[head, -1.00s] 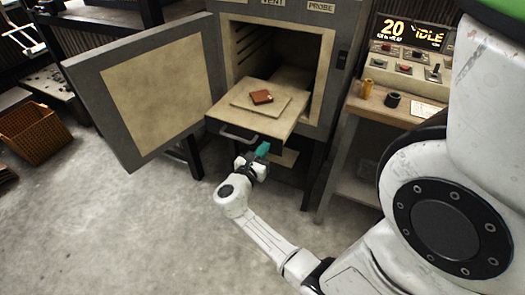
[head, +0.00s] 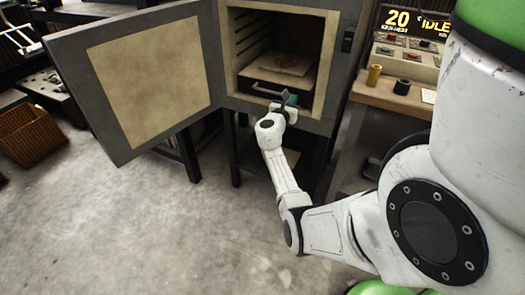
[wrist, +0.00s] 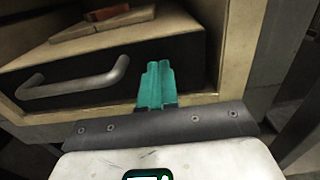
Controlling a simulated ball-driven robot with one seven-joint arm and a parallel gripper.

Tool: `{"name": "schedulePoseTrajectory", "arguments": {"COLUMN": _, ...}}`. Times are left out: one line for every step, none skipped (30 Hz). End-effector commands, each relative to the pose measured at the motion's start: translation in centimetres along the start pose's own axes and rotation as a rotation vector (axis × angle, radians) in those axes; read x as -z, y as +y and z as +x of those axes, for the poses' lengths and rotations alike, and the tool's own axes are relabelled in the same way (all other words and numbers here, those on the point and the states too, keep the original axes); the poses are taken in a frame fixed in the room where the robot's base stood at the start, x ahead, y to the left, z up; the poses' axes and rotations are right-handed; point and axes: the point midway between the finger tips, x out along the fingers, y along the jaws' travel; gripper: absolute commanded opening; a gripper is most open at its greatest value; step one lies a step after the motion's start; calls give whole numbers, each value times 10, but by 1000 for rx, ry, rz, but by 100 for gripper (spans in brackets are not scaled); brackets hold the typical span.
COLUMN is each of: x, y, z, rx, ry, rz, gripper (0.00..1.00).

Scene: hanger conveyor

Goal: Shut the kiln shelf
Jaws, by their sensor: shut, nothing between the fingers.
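The kiln shelf (head: 283,72) is inside the kiln chamber, with its dark front and metal handle (head: 273,91) near the opening. A pale slab with a small reddish-brown block (head: 292,62) lies on the shelf. My gripper (head: 289,97) is at the right part of the shelf front, its teal fingers together and empty. In the wrist view, the fingers (wrist: 158,84) point at the dark shelf front (wrist: 189,62), right of the handle (wrist: 75,84); I cannot tell whether they touch it. The handle is not held.
The kiln door (head: 140,80) stands wide open to the left. A control bench (head: 391,92) with switches, a brass cylinder and a dark cup stands right of the kiln. A wicker basket (head: 32,135) sits at far left. The concrete floor (head: 150,225) in front is clear.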

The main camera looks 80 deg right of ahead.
Motion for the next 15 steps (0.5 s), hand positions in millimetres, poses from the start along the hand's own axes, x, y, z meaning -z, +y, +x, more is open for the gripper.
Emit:
{"name": "schedulePoseTrajectory", "arguments": {"x": 6, "y": -1, "z": 12, "rx": 3, "ry": -1, "rz": 3, "gripper": 0}}
{"name": "schedulePoseTrajectory", "arguments": {"x": 6, "y": -1, "z": 18, "rx": 3, "ry": -1, "rz": 3, "gripper": 0}}
{"name": "schedulePoseTrajectory", "arguments": {"x": 5, "y": -1, "z": 25, "rx": 4, "ry": -1, "rz": 2, "gripper": 0}}
{"name": "schedulePoseTrajectory", "arguments": {"x": 5, "y": -1, "z": 30, "rx": 3, "ry": 0, "rz": 1, "gripper": 0}}
{"name": "schedulePoseTrajectory", "arguments": {"x": 4, "y": 0, "z": 34, "rx": 2, "ry": -1, "rz": 1, "gripper": 0}}
{"name": "schedulePoseTrajectory", "arguments": {"x": 4, "y": -1, "z": 40, "rx": 2, "ry": 0, "rz": 1, "gripper": 0}}
{"name": "schedulePoseTrajectory", "arguments": {"x": 4, "y": -1, "z": 43, "rx": 2, "ry": 0, "rz": 1, "gripper": 0}}
{"name": "schedulePoseTrajectory", "arguments": {"x": 3, "y": 0, "z": 46, "rx": 2, "ry": 0, "rz": 1, "gripper": 0}}
{"name": "schedulePoseTrajectory", "arguments": {"x": 3, "y": 0, "z": 50, "rx": 2, "ry": 0, "rz": 1, "gripper": 0}}
{"name": "schedulePoseTrajectory", "arguments": {"x": 3, "y": 0, "z": 52, "rx": 1, "ry": 0, "rz": 0, "gripper": 0}}
{"name": "schedulePoseTrajectory", "arguments": {"x": 3, "y": 0, "z": 54, "rx": 1, "ry": 1, "rz": 0, "gripper": 0}}
{"name": "schedulePoseTrajectory", "arguments": {"x": 2, "y": 0, "z": 57, "rx": 0, "ry": 0, "rz": 0, "gripper": 0}}
{"name": "schedulePoseTrajectory", "arguments": {"x": 2, "y": 0, "z": 58, "rx": 0, "ry": 0, "rz": 0, "gripper": 0}}
{"name": "schedulePoseTrajectory", "arguments": {"x": 1, "y": 0, "z": 60, "rx": 0, "ry": 0, "rz": 0, "gripper": 0}}
{"name": "schedulePoseTrajectory", "arguments": {"x": 1, "y": 0, "z": 61, "rx": -1, "ry": 0, "rz": 0, "gripper": 0}}
